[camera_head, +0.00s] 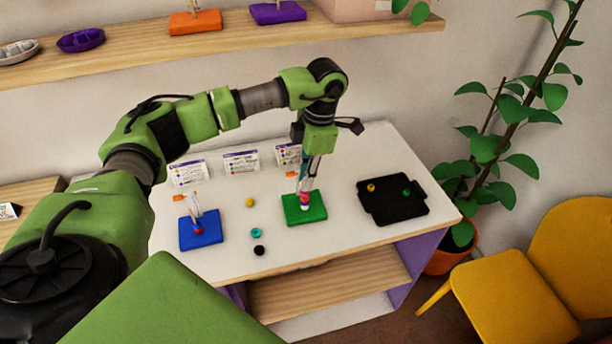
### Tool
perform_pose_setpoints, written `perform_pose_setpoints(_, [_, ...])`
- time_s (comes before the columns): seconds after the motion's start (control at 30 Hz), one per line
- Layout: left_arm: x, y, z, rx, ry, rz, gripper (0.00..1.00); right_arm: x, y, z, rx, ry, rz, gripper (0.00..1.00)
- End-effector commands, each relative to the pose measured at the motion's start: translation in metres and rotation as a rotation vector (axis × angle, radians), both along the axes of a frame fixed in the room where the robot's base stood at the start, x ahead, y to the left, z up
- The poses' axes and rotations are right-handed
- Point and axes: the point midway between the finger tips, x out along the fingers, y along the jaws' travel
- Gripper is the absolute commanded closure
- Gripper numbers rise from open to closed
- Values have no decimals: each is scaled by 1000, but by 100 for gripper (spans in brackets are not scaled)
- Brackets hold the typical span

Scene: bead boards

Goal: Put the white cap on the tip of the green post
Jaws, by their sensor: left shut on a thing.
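My left gripper (306,184) points down over the green board (315,212), at its upright post. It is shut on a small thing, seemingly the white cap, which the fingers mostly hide. The post itself is largely hidden behind the fingers. Purple, red and white beads (304,207) show stacked low on the post. I cannot tell whether the cap touches the tip. My right gripper is not in view.
A blue board (212,238) with a beaded post stands left. Loose yellow (250,203), teal (256,233) and black (259,250) beads lie between the boards. A black tray (380,211) with two beads is right. Cards (241,162) stand behind.

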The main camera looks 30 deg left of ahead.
Motion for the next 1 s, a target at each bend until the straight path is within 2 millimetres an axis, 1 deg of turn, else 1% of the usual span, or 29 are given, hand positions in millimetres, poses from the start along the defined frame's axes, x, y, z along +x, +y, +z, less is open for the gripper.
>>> perform_pose_setpoints(0.27, [0,0,-1,0,0,0,92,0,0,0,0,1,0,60])
perform_pose_setpoints(0.53, [0,0,-7,0,0,0,92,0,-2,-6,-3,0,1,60])
perform_pose_setpoints(0.8, [0,0,-7,0,0,0,92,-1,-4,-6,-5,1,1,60])
perform_pose_setpoints(0.83, [0,0,-7,0,0,0,81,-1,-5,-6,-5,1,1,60])
perform_pose_setpoints(0.9, [0,0,-7,0,0,0,66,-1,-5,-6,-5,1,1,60])
perform_pose_setpoints(1.0, [0,0,-7,0,0,0,66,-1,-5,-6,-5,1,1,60])
